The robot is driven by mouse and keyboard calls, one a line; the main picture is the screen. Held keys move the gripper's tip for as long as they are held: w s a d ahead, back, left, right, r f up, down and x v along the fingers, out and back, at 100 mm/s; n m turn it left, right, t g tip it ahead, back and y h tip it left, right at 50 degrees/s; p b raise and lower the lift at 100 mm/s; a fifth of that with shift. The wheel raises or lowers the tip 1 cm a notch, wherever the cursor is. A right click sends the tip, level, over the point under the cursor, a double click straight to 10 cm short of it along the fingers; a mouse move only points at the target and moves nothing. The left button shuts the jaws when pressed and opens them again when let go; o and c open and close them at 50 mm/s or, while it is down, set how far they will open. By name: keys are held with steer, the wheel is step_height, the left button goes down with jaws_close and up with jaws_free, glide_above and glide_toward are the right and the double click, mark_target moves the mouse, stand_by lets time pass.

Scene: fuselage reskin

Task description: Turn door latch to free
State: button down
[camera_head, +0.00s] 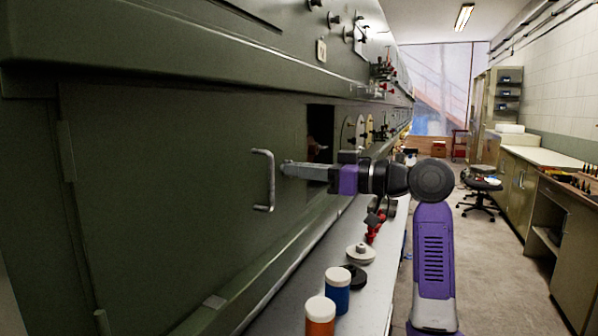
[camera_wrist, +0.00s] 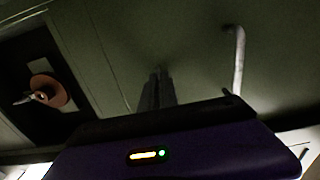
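A green door panel (camera_head: 170,190) fills the left of the head view, with a grey bar handle (camera_head: 264,180) near its right edge. The handle also shows at the upper right of the wrist view (camera_wrist: 238,60). A dark opening (camera_head: 320,118) lies right of the door. In the wrist view a copper-coloured round disc (camera_wrist: 58,94) with a pale lever-like piece sits in that opening; it may be the latch. My gripper (camera_head: 286,168) points at the panel just right of the handle. In the wrist view its fingers (camera_wrist: 157,88) look together and empty. Contact with the panel is unclear.
A grey ledge (camera_head: 285,305) below the door bears an orange jar (camera_head: 320,318), a blue jar (camera_head: 338,292), a white round piece (camera_head: 360,254) and red-handled tools (camera_head: 373,230). The floor (camera_head: 490,270) to the right is clear up to a stool (camera_head: 482,185) and cabinets.

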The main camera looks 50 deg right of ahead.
steer(key=c, duration=1.6)
jaws_free()
steer(key=shift+s, duration=0.1)
steer(key=v, duration=0.7)
steer(key=shift+s+d+b, duration=0.1)
steer(key=shift+s+b, duration=0.2)
steer(key=shift+d, duration=0.1)
